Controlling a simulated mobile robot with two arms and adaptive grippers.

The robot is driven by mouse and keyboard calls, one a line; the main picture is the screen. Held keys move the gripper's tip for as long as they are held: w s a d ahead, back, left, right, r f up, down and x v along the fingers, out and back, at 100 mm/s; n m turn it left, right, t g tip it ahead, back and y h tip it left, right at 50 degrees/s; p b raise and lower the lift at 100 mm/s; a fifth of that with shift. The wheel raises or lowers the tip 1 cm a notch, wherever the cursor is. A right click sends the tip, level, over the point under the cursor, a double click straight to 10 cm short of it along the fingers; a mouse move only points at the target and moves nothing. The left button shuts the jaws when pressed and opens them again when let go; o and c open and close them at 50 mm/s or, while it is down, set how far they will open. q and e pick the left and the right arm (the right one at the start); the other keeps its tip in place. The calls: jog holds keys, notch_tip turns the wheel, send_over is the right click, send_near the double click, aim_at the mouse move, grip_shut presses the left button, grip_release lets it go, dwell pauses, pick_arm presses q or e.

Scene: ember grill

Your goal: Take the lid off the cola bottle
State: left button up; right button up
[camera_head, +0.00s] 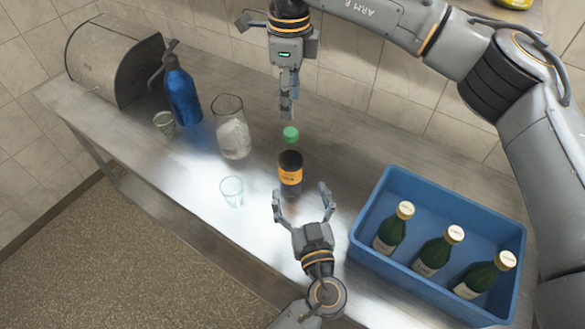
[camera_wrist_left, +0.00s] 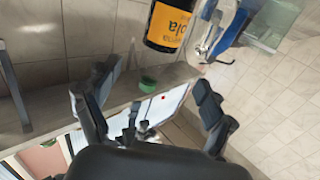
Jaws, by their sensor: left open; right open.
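The cola bottle (camera_head: 290,172), dark with an orange label, stands upright on the metal counter in the head view. Its green lid (camera_head: 290,134) shows above the dark part; I cannot tell whether it is seated on the neck. My left gripper (camera_head: 300,192) is open in front of the bottle, fingertips spread towards its lower part, not closed on it. My right gripper (camera_head: 287,113) points down just above the lid, open and empty, its fingers seen nearly edge-on. In the left wrist view, the bottle (camera_wrist_left: 168,27) and lid (camera_wrist_left: 147,85) appear beyond the open fingers.
A blue crate (camera_head: 435,190) with three green bottles stands right of my left gripper. Left of the cola bottle are a clear glass (camera_head: 231,190), a glass jug (camera_head: 233,138), a blue bottle (camera_head: 182,97), a small glass (camera_head: 164,122) and a rounded metal box (camera_head: 100,60).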

aim_at(293, 168)
pick_arm(q)
jog(key=w, duration=0.3)
jog(key=w+a, duration=0.1)
jog(key=w, duration=0.5)
jog(key=shift+w+a+f, duration=0.1)
jog(key=shift+w+a, duration=0.1)
jog(key=shift+a, duration=0.05)
pick_arm(e)
jog(key=shift+w+d+f, duration=0.15)
jog(key=shift+w, duration=0.1)
pick_arm(q)
jog(key=shift+w+a, duration=0.25)
jog(key=shift+w, duration=0.2)
pick_arm(e)
jog(key=shift+s, duration=0.15)
pick_arm(q)
jog(key=shift+w, duration=0.1)
